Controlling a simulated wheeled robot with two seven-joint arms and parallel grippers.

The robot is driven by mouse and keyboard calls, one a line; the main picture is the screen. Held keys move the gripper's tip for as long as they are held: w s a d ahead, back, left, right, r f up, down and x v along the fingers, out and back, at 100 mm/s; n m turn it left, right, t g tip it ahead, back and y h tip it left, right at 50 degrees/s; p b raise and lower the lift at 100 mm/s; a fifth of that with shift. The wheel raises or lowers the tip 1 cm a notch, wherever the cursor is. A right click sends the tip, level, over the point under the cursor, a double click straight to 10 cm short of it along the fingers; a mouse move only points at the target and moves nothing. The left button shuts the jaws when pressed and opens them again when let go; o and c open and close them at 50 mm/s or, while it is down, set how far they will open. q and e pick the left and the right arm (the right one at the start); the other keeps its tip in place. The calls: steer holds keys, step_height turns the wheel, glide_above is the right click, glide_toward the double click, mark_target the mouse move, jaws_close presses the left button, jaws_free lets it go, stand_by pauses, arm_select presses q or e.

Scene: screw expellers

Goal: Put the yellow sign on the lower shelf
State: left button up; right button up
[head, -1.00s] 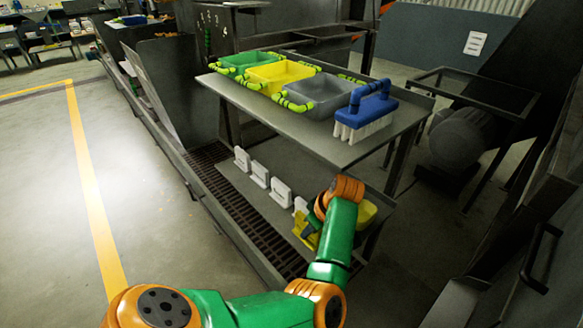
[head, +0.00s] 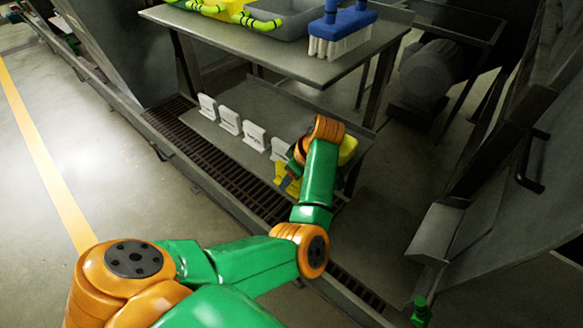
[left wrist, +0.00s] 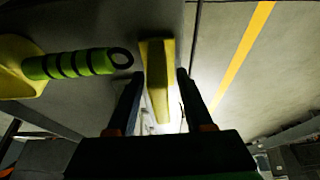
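The yellow sign (head: 285,184) stands at the near right end of the lower shelf (head: 262,98), in line with a row of white signs (head: 253,135). In the head view my left gripper (head: 291,174) is at the sign, and my arm covers part of it. In the left wrist view the yellow sign (left wrist: 157,75) is between the two fingers of my left gripper (left wrist: 159,80). The fingers look apart, with a gap beside the sign.
A yellow scoop (head: 348,149) with a green and black handle (left wrist: 80,64) lies close beside the gripper. The upper shelf (head: 290,62) overhead holds bins and a blue brush (head: 341,32). A floor grate (head: 215,153) runs along the lower shelf's front.

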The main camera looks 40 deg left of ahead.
arm_select(q)
steer(key=shift+r, duration=0.3)
steer(key=p+v, duration=0.3)
steer(key=v, duration=0.9)
steer(key=shift+f, duration=0.1)
